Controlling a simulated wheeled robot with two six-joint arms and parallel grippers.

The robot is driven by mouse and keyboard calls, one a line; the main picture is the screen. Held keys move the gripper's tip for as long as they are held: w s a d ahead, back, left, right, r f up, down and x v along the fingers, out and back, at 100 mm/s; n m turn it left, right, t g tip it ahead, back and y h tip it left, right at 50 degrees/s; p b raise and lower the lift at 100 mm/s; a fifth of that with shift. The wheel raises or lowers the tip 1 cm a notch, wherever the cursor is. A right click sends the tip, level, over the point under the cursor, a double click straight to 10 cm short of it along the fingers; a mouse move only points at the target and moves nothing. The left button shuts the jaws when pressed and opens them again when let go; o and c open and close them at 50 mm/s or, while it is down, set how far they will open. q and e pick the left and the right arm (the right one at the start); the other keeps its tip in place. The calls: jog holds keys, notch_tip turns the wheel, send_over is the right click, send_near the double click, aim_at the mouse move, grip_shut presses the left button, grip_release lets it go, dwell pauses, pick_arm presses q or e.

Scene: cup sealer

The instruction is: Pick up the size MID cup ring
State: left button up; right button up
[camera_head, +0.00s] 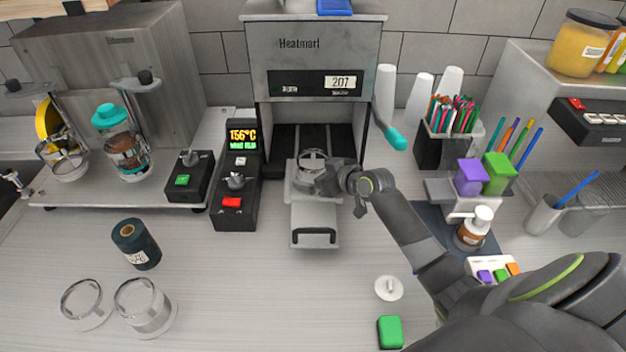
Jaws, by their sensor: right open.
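A clear cup ring (311,158) sits in the sliding tray (314,219) of the cup sealer. Two more clear rings, a left one (82,304) and a right one (145,307), lie on the counter at the lower left. No size marking is legible, so I cannot tell which ring is MID. My right gripper (322,181) is open at the right front side of the ring in the tray. It hides part of that ring, and I cannot tell whether they touch. My left gripper is not in view.
The cup sealer (315,50) stands at the back, with its control box (236,190) left of the tray. A dark roll (136,244) stands near the loose rings. A white knobbed disc (388,288) and a green block (390,332) lie at front right. The front middle counter is clear.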

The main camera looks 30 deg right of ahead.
jog(key=shift+r, duration=0.1)
jog(key=c, duration=1.1)
